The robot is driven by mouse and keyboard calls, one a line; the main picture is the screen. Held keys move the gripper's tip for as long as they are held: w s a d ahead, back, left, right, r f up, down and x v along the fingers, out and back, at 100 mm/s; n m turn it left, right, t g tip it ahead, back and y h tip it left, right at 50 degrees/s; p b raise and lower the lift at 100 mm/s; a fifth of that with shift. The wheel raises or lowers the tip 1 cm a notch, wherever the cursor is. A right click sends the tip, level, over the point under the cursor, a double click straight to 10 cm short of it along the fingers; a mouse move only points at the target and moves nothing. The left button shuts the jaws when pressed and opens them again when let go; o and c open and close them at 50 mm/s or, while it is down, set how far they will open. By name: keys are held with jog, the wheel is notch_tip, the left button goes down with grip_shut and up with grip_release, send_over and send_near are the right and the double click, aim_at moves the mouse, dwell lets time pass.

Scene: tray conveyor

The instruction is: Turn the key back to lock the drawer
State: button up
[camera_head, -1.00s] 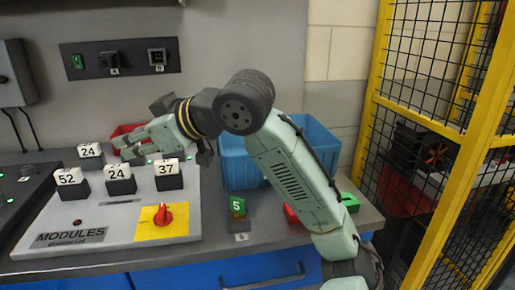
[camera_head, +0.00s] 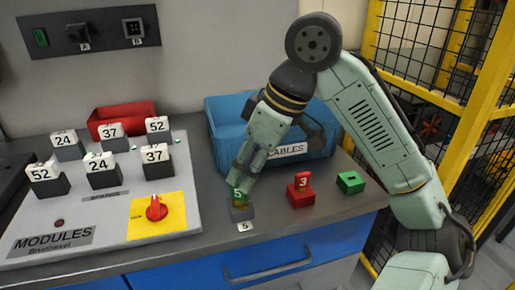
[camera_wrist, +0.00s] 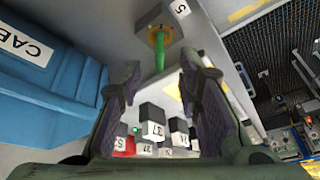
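The green key (camera_head: 237,193) marked 5 stands in a grey lock block (camera_head: 242,213) near the counter's front edge. The wrist view shows the key (camera_wrist: 160,52) edge-on, in a brass-coloured collar on the block (camera_wrist: 178,22). My gripper (camera_head: 243,180) points down at the key from above. In the wrist view its two fingers (camera_wrist: 160,78) are spread, one on each side of the key, with gaps between them and it. The blue drawer (camera_head: 190,272) lies under the counter, below the lock, and looks closed. Its handle (camera_head: 268,272) shows at the front.
A red block (camera_head: 301,194) marked 3 and a green block (camera_head: 350,182) stand right of the lock. A blue CABLES bin (camera_head: 225,125) is behind. The MODULES panel (camera_head: 110,215) with numbered blocks and a red knob (camera_head: 156,208) is left. Yellow fencing stands at right.

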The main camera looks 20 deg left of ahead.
aim_at(239, 184)
jog(key=shift+x, duration=2.45)
jog(key=shift+c, duration=0.4)
grip_shut()
